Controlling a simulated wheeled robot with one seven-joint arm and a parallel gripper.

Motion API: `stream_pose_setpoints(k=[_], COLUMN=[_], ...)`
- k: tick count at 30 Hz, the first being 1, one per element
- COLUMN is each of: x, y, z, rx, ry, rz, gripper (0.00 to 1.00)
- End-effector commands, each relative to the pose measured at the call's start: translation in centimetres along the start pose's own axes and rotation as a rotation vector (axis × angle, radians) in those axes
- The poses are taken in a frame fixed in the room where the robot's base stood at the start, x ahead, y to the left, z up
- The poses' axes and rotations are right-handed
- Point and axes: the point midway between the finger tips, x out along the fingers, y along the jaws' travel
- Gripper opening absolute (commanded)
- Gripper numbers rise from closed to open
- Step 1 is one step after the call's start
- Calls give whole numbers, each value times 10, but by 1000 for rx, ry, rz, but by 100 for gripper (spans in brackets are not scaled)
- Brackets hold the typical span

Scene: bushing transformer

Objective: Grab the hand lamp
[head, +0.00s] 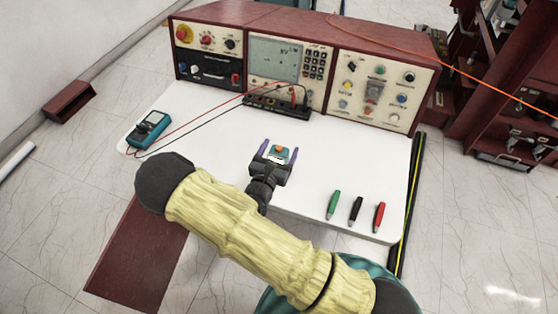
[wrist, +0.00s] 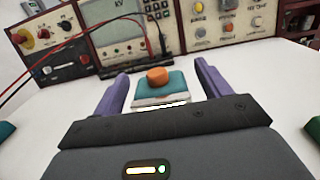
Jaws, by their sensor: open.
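The likely hand lamp (head: 276,158) is a small teal block with an orange button on top and a pale near edge. It rests on the white tabletop near the middle of the bench. It also shows in the wrist view (wrist: 165,91), between the two purple fingers. My gripper (head: 279,148) is open, with one finger on each side of the lamp. In the wrist view, the fingers of my gripper (wrist: 162,72) show gaps to both sides of it. The lamp's underside is hidden.
A control console (head: 290,65) stands along the back of the white table (head: 215,130). A teal multimeter (head: 148,130) with red and black leads lies at the left. Green (head: 334,204), black (head: 356,209) and red (head: 379,216) clips lie at the front right.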

Motion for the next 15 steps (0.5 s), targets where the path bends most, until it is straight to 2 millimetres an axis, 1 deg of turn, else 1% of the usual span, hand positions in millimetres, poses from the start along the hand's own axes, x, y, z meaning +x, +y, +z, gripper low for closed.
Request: stream_pose_setpoints(k=[1, 4, 15], x=[8, 16, 18], y=[0, 0, 0], z=[1, 0, 0], rx=[1, 0, 0], ry=[0, 1, 1], rz=[-1, -1, 0], gripper=[76, 76, 76])
